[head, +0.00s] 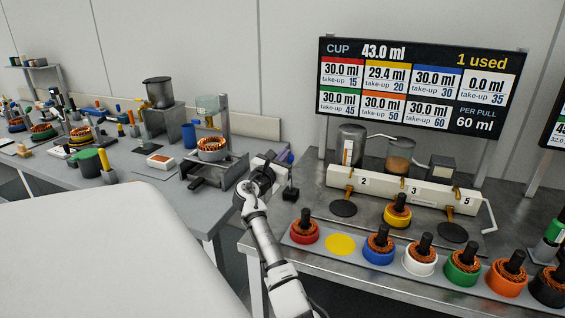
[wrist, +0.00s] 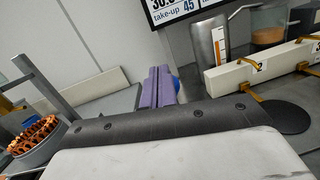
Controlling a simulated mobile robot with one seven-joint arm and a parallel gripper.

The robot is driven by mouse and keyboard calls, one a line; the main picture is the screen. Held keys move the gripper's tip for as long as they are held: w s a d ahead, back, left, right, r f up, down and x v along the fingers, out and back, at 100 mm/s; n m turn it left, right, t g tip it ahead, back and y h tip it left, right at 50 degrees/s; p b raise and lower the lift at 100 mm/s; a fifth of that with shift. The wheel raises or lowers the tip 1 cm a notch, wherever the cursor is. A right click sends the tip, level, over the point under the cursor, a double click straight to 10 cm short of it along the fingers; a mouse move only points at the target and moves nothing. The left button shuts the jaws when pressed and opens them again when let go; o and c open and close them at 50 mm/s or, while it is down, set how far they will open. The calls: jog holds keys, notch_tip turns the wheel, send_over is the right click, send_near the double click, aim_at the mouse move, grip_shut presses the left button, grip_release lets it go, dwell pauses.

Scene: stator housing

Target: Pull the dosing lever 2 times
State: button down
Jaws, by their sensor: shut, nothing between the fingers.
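The white dosing bar (head: 400,188) on the right bench carries brass taps marked 2, 3 and 5. A bent pale lever (head: 489,214) hangs at its right end. In the wrist view the left part of the bar (wrist: 275,66) shows, but the lever does not. A stator on a yellow base (head: 397,212) stands below the tap marked 3. My gripper (head: 290,193) is shut and empty, left of the bar and well away from the lever. The board (head: 415,85) reads cup 43.0 ml, 1 used, per pull 60 ml.
Several stators on coloured bases, such as the blue one (head: 378,250), line the bench front beside an empty yellow spot (head: 340,244). Round black pads (head: 343,209) lie below the outer taps. The left bench (head: 140,190) holds another stator (head: 211,150). A gap separates the benches.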

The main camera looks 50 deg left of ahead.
jog(key=shift+x, duration=0.9)
jog(key=shift+a+r, duration=0.1)
jog(key=shift+r, duration=0.1)
